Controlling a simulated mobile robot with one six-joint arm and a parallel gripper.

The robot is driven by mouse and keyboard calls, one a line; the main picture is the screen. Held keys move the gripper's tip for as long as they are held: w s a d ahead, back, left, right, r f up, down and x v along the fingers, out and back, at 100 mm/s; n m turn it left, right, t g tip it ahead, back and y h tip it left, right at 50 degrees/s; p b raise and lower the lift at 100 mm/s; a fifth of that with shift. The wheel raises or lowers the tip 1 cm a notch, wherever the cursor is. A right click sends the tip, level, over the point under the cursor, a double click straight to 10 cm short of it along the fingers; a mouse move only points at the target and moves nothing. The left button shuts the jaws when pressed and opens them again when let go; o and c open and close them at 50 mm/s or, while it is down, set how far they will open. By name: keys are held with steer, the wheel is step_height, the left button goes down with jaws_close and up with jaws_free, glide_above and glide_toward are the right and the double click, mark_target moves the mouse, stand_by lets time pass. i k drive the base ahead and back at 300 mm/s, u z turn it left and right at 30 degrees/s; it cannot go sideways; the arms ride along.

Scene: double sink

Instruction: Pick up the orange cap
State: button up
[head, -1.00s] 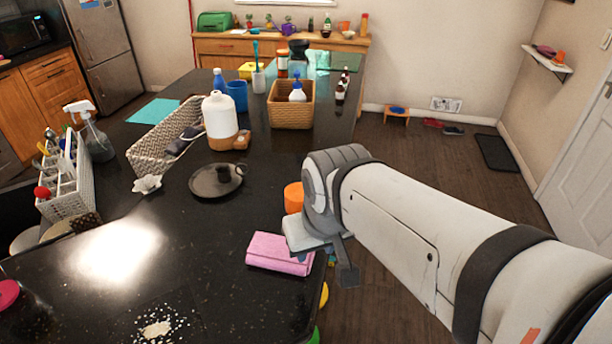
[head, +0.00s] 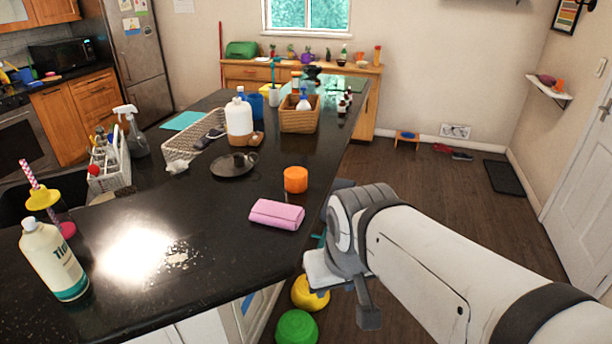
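An orange cap (head: 296,179), a short round cylinder, stands on the black countertop (head: 215,215) near its right edge. A folded pink cloth (head: 277,214) lies just in front of it, apart from it. My gripper (head: 345,290) is at the end of my white arm, beyond the counter's right edge, to the right of and nearer than the cap. Its fingers point down and look apart, with nothing seen between them, but the left part is partly unclear. The cap is in full view and nothing touches it.
Behind are a white jug (head: 239,122) and wicker baskets (head: 299,120). A lotion bottle (head: 54,262) stands front left. Yellow (head: 310,294) and green (head: 296,328) round objects are below the counter edge.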

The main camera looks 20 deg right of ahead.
mark_target(296, 178)
steer(key=u, duration=0.15)
steer(key=i, duration=0.85)
steer(key=z, duration=0.25)
steer(key=k, duration=0.8)
steer(key=u, duration=0.2)
steer(key=i, duration=0.8)
